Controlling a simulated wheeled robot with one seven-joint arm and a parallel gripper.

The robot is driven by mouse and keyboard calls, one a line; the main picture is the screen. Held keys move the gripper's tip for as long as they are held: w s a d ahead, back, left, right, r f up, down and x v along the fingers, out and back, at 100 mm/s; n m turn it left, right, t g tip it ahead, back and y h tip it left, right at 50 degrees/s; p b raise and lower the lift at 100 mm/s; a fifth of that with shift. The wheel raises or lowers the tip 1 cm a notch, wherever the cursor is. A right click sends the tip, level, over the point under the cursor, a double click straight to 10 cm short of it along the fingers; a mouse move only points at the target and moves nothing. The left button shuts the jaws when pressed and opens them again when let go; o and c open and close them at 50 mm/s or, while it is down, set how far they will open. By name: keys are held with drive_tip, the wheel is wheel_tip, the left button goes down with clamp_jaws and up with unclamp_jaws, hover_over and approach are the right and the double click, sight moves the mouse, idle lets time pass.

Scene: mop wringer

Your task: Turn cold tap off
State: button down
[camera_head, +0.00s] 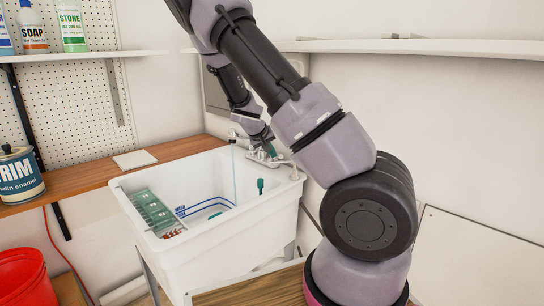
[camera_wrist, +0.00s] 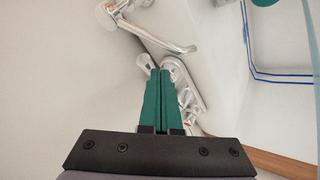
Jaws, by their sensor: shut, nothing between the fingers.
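The white sink (camera_head: 215,250) stands at the middle of the head view. A thin stream of water (camera_head: 234,180) falls from the chrome spout into the basin. The chrome faucet (camera_head: 268,160) sits on the sink's back rim, and its spout (camera_wrist: 160,38) shows in the wrist view. I cannot tell which handle is cold. My gripper (camera_wrist: 168,72) has its green fingers shut and empty, with the tips close to the faucet's chrome parts. Contact is not clear. The fingers hide part of the faucet.
A green washboard-like piece (camera_head: 152,210) lies at the sink's left side. A teal upright piece (camera_head: 260,186) stands in the basin. A wooden counter (camera_head: 95,180) with a paint can (camera_head: 18,175) runs left. A red bucket (camera_head: 25,278) stands lower left. A shelf hangs above right.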

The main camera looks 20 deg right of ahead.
sight(280, 155)
drive_tip(key=shift+s+d, duration=0.2)
drive_tip(key=shift+d, duration=0.55)
drive_tip(key=shift+s+d, duration=0.2)
drive_tip(key=shift+d, duration=0.65)
drive_tip(key=shift+r, duration=0.1)
